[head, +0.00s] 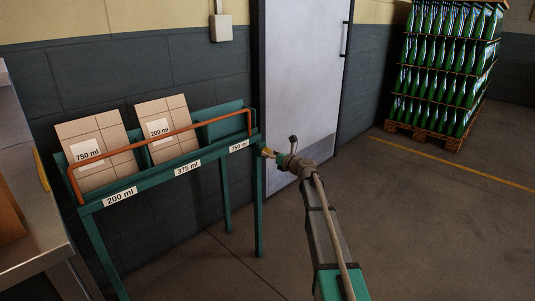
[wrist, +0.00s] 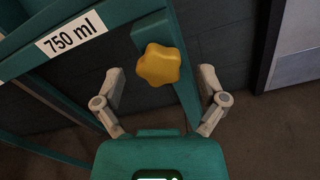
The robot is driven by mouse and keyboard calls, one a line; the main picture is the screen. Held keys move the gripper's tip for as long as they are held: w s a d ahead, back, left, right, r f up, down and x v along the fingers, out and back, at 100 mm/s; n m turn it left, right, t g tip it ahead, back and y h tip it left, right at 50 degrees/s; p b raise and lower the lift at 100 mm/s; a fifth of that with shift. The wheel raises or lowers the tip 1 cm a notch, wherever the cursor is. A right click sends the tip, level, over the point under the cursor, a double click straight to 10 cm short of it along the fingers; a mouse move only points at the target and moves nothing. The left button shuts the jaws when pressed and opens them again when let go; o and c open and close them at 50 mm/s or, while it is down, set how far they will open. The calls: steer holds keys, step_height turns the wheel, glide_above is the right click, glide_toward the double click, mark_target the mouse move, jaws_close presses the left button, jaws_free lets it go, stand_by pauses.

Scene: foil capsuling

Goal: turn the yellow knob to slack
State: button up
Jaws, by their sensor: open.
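The yellow knob (wrist: 158,65) is a lobed knob on the right end of the green rack, beside the 750 ml label. In the head view only a small part of the knob (head: 267,152) shows at the rack's right corner, next to my gripper (head: 276,156). In the wrist view my gripper (wrist: 160,88) is open, with one finger on each side of the knob and a clear gap to both. Its fingers look apart from the knob. How far the knob is turned cannot be told.
The green rack (head: 185,170) has an orange rail (head: 165,139) and holds two tilted cartons, labelled 750 ml (head: 88,148) and 200 ml (head: 160,130). A metal table (head: 30,225) stands at left. A grey door (head: 300,70) is behind. A pallet of green bottles (head: 445,65) stands far right. Floor at right is clear.

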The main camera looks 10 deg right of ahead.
steer(key=shift+w+a, duration=0.45)
steer(key=shift+w, duration=0.1)
steer(key=c, duration=1.2)
steer(key=shift+o, duration=0.2)
